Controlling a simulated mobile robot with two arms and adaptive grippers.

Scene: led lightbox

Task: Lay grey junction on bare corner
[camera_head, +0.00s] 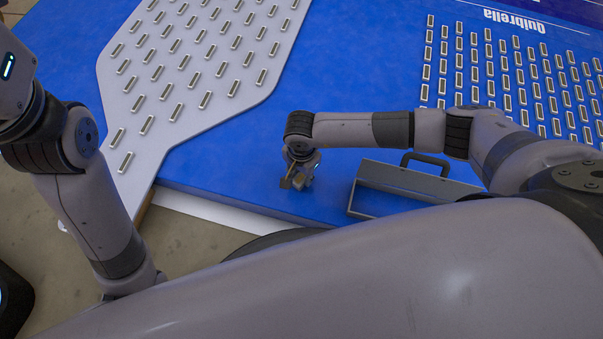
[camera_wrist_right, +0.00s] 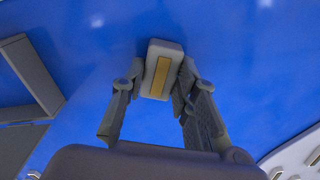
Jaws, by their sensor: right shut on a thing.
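My right gripper (camera_head: 297,178) is low over the bare blue panel (camera_head: 235,160) near its front edge. In the right wrist view the right gripper (camera_wrist_right: 160,75) is shut on a small grey block with a yellow strip (camera_wrist_right: 162,78), one finger on each side. This block looks like the grey junction. In the head view only a small tan and grey part shows at the fingertips. I cannot tell whether the block touches the panel. The blue surface around it is bare. My left arm comes in at the left, and its gripper is outside the picture.
A grey open toolbox with a dark handle (camera_head: 400,178) stands just right of the right gripper. A pale arrow-like panel with rows of light modules (camera_head: 185,70) lies at the upper left. More module rows (camera_head: 500,75) cover the blue panel at the upper right.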

